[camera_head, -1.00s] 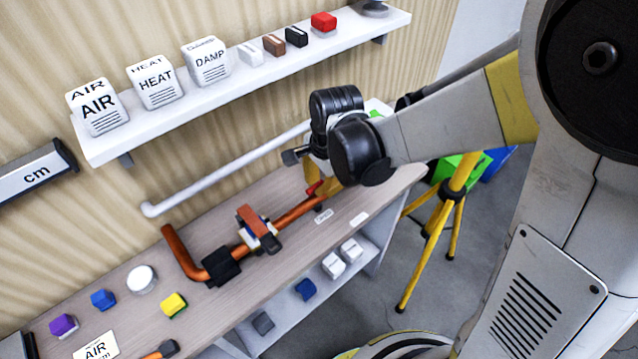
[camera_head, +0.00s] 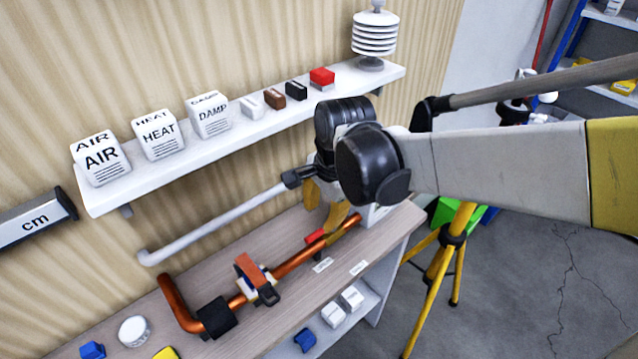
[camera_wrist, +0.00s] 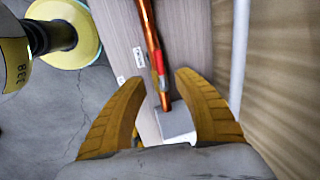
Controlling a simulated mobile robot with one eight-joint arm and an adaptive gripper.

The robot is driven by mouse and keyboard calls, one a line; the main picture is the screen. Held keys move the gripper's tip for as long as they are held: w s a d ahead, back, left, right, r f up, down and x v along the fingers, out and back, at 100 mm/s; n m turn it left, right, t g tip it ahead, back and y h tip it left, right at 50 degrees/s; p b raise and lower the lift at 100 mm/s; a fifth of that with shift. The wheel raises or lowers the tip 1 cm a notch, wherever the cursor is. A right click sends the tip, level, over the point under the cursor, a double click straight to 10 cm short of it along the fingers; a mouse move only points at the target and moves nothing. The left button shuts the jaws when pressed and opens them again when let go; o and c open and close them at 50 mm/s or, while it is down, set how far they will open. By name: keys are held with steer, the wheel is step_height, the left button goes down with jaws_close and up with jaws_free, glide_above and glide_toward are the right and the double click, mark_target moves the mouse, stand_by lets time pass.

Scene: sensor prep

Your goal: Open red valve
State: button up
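The red valve handle (camera_head: 316,237) sits on a copper pipe (camera_head: 292,262) that runs along the wooden bench. In the wrist view the red handle (camera_wrist: 160,62) lies along the pipe, seen between my two yellow fingers. My gripper (camera_head: 326,208) is just above and beside the handle in the head view, and its fingers partly overlap the pipe's far end. In the wrist view my gripper (camera_wrist: 158,76) is open, with a wide gap and nothing held. I cannot tell whether a finger touches the handle or pipe.
An orange-handled fitting (camera_head: 250,272) and a black clamp (camera_head: 216,316) are on the same pipe. A white pipe (camera_head: 215,227) runs along the wall. A shelf (camera_head: 240,133) with labelled blocks is above. A yellow tripod (camera_head: 436,280) stands right of the bench.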

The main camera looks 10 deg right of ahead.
steer(key=shift+s+d+r, duration=0.1)
steer(key=shift+s+r, duration=0.05)
steer(key=shift+r, duration=0.75)
steer(key=shift+s+d+r, duration=0.1)
steer(key=shift+s+r, duration=0.05)
steer(key=shift+r, duration=0.75)
steer(key=s+d+r+n+t+h, duration=0.1)
steer(key=s+d+n+t, duration=0.4)
steer(key=s+d+n, duration=0.5)
steer(key=d+r+n, duration=0.1)
steer(key=d, duration=0.1)
steer(key=shift+d+r, duration=0.2)
steer(key=shift+d, duration=0.1)
